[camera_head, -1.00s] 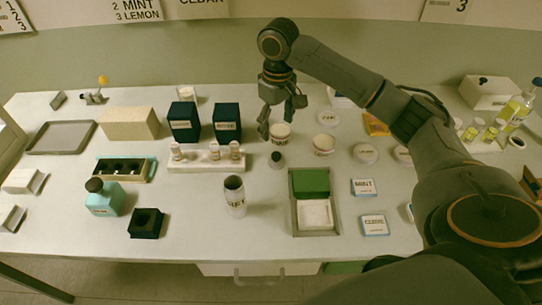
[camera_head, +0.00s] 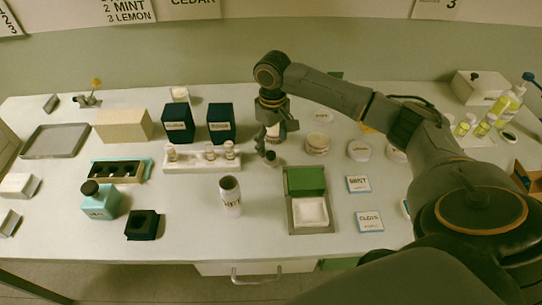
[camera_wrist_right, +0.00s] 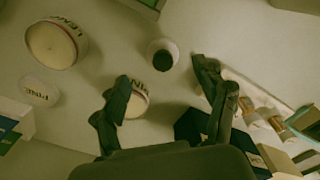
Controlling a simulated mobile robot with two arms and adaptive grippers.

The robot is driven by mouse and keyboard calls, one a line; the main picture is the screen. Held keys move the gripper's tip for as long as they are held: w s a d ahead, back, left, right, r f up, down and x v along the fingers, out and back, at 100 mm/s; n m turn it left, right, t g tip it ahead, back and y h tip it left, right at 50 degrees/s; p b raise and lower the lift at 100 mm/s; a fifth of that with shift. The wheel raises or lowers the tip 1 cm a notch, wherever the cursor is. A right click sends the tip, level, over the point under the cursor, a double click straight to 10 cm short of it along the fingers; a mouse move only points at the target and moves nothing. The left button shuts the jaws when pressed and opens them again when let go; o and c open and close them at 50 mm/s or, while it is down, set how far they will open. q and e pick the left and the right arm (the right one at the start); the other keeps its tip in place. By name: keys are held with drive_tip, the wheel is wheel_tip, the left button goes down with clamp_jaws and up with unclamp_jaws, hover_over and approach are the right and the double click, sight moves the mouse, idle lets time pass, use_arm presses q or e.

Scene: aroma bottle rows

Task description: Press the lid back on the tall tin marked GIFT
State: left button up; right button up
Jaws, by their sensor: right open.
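The tall tin (camera_head: 231,197) is a slim white cylinder with a dark open top and a dark label too small to read surely. It stands upright at the front middle of the table in the head view. A small round pale piece with a dark knob (camera_head: 271,159), apparently its lid, sits behind and right of it; it also shows in the right wrist view (camera_wrist_right: 162,54). My right gripper (camera_head: 268,144) is open and empty just above this piece. In the wrist view its fingertips (camera_wrist_right: 162,74) lie on either side, apart from it. The left gripper is out of view.
A low candle (camera_wrist_right: 137,99) is partly hidden by a finger. A pale rack with stoppered vials (camera_head: 203,160) and dark boxes (camera_head: 220,123) stand left. A tray with a green block (camera_head: 306,181) is right of the tin.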

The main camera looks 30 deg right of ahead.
sight(271, 153)
drive_tip(key=shift+f, duration=0.3)
drive_tip(key=f, duration=0.2)
drive_tip(key=f+p, duration=0.1)
drive_tip(key=f, duration=0.2)
drive_tip(key=shift+w+a+f, duration=0.1)
drive_tip(key=shift+a, duration=0.1)
drive_tip(key=c, duration=0.9)
